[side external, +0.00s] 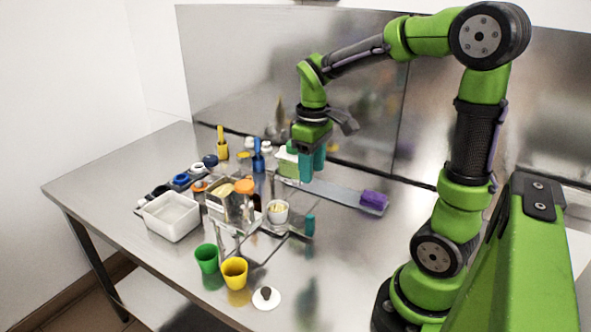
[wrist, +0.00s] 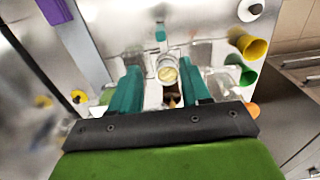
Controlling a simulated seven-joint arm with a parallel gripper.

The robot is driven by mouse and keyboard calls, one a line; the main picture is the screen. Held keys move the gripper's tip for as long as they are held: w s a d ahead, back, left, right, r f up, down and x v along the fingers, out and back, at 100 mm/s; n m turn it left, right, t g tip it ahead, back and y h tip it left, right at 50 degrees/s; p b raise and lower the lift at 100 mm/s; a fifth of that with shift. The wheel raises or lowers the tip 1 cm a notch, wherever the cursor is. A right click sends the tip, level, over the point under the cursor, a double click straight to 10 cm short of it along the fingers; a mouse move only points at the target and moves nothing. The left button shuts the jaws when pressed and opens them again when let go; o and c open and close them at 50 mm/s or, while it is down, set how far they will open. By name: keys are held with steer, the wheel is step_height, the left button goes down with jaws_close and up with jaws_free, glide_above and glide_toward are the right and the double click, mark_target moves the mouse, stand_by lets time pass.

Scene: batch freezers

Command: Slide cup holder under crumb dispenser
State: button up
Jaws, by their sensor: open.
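A white cup with pale yellow contents (side external: 278,211) stands in a metal holder beside the clear dispenser (side external: 232,208), which has an orange cap. A small teal handle (side external: 310,224) stands at the holder's right end. My gripper (side external: 312,166) has teal fingers and is open and empty, above and behind the cup and handle. In the wrist view, the cup (wrist: 167,73) appears between and beyond the fingers of my gripper (wrist: 160,80), with the teal handle (wrist: 160,34) farther out. The fingers appear clear of both. The holder's base and the dispenser's outlet are hard to make out.
A green cup (side external: 207,259) and a yellow cup (side external: 234,273) stand in front, near a white lid (side external: 266,298) with a dark knob. A white tub (side external: 171,217) is at left. Bottles and jars crowd behind. A long metal strip with a purple block (side external: 374,202) lies at right.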

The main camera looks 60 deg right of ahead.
mark_target(311, 216)
step_height(311, 216, down, 16)
steer(key=shift+f, duration=0.2)
stand_by(0.4)
jaws_close()
